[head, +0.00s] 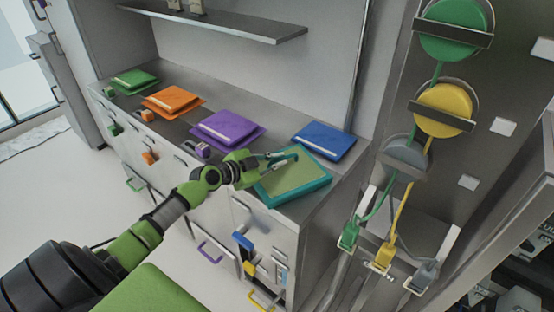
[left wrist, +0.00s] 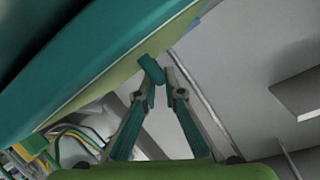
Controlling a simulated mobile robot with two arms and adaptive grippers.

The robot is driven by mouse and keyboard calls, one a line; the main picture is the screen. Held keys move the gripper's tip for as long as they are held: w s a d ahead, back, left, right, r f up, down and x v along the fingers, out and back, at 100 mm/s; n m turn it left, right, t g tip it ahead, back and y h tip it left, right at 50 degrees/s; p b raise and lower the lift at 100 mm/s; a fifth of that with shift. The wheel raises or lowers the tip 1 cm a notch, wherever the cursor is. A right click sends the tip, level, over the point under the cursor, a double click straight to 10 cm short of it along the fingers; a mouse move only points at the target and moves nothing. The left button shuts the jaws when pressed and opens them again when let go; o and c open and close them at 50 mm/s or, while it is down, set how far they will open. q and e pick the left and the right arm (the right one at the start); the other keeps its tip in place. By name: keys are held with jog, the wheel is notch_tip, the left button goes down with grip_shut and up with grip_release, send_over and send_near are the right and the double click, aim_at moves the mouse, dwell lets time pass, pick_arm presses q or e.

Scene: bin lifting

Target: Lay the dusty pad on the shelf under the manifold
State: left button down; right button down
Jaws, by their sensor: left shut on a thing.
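The pad (head: 308,188) has a teal rim and a dull olive-tan face. It is at the right end of the counter, in front of the blue book-like pad; I cannot tell whether it touches the counter. My left gripper (head: 283,159) reaches over its face and is shut on it. In the left wrist view the pad (left wrist: 85,60) fills the upper left, and a small teal piece sits at the fingertips (left wrist: 160,78). The manifold seems to be the panel at right with green, yellow and grey round fittings (head: 443,108). My right gripper is not in view.
Green (head: 133,82), orange (head: 173,100), purple (head: 229,127) and blue (head: 324,140) book-like pads lie on the grey counter (head: 185,128). A shelf (head: 225,23) hangs above. Below the round fittings, green, yellow (head: 385,255) and grey plugs sit at a bracket with hoses.

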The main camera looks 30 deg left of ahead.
pick_arm(q)
jog(key=c, duration=2.6)
grip_release()
jog(key=shift+f, duration=0.1)
jog(key=o, duration=0.5)
jog(key=shift+c, duration=0.2)
